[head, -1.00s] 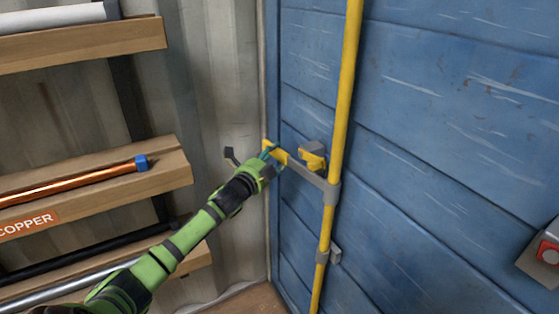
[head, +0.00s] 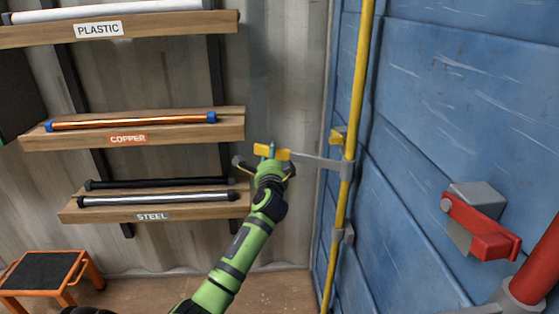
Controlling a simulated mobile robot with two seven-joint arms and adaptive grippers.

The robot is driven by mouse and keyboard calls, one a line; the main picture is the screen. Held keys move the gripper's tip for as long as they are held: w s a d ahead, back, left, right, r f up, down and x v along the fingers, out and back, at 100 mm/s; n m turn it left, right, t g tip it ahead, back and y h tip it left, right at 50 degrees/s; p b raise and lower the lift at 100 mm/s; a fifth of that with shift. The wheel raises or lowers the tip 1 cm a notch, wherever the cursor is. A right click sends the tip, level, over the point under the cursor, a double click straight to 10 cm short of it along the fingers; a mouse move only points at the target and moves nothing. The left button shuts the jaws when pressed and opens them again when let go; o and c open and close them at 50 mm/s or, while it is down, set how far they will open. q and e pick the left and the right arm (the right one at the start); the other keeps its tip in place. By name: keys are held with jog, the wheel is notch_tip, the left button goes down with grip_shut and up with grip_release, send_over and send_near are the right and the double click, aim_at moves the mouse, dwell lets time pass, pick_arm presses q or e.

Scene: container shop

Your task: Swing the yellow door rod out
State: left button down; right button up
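The yellow door rod (head: 356,110) runs upright along the blue door (head: 460,110). A grey lever (head: 318,161) sticks out from it to the left, clear of the door, and ends in a yellow grip (head: 284,155). My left gripper (head: 271,152), on a green arm, has its teal fingertips closed on the yellow grip, which shows on both sides of them. The yellow catch (head: 338,134) on the door stands apart from the lever. My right gripper is out of view.
Shelves with plastic, copper (head: 180,142) and steel (head: 178,213) pipes hang on the left wall. An orange stool (head: 77,270) stands at lower left. A red handle (head: 480,228) on a grey bracket and a red rod (head: 540,265) are at right. Floor between stool and door looks clear.

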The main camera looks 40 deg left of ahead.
pick_arm(q)
jog(key=s+d+n+g+y+b, duration=0.2)
jog(key=s+d+n+g+y, duration=0.3)
jog(key=s+n+g, duration=0.1)
jog(key=s+g, duration=0.1)
jog(key=s, duration=0.1)
jog(key=shift+s+d+g, duration=0.3)
jog(key=shift+d, duration=0.1)
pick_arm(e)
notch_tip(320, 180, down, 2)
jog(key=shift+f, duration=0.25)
pick_arm(q)
jog(key=c, duration=0.5)
grip_release()
jog(key=shift+d, duration=0.1)
jog(key=v, duration=0.7)
jog(key=shift+s+d+f, duration=0.1)
jog(key=shift+s+d, duration=0.1)
jog(key=shift+d, duration=0.05)
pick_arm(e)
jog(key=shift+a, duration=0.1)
